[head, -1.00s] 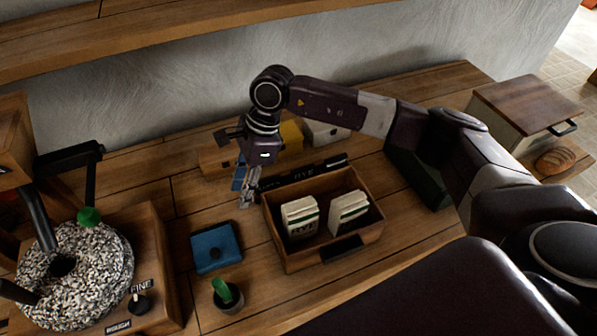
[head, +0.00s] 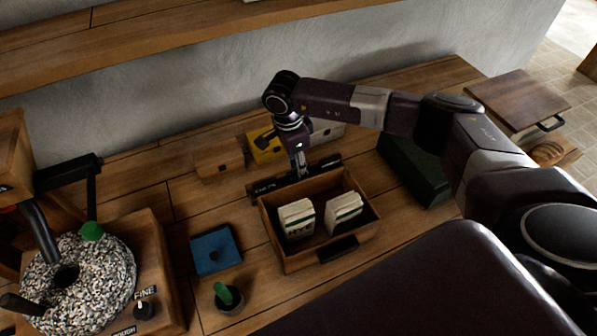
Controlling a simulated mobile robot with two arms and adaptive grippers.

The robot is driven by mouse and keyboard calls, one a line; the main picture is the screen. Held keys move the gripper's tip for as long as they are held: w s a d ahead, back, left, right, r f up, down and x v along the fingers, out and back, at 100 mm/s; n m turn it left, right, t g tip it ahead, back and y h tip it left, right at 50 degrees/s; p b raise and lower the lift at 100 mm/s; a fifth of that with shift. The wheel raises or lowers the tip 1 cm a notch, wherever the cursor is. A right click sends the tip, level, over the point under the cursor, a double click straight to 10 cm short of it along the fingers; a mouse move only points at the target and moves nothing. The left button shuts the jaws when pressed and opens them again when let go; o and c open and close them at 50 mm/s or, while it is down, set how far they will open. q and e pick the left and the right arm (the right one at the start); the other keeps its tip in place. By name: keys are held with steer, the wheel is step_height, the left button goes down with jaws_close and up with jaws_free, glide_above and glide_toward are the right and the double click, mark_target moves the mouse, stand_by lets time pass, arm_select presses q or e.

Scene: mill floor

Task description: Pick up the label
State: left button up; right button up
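The wooden box (head: 284,262) on the bench holds two upright stacks of pale labels. The left label stack (head: 297,222) has dark lettering that seems to read RYE, and the right stack (head: 343,211) has a green band. A black strip with white lettering (head: 264,187) runs along behind the box. My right gripper (head: 301,172) points down at the box's back edge, over the middle of this strip. Its fingers are small and seen edge-on, so I cannot tell how far apart they are or whether they touch anything. My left gripper is out of view.
A millstone (head: 80,278) with dark handles stands at the left. A blue pad (head: 214,250) and a small pot with a green top (head: 229,298) lie left of the box. Yellow (head: 266,148) and wooden (head: 218,163) boxes stand behind; a dark green box (head: 415,170) is at right.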

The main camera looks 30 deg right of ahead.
steer(key=shift+f, duration=0.2)
jaws_close()
steer(key=shift+r, duration=0.15)
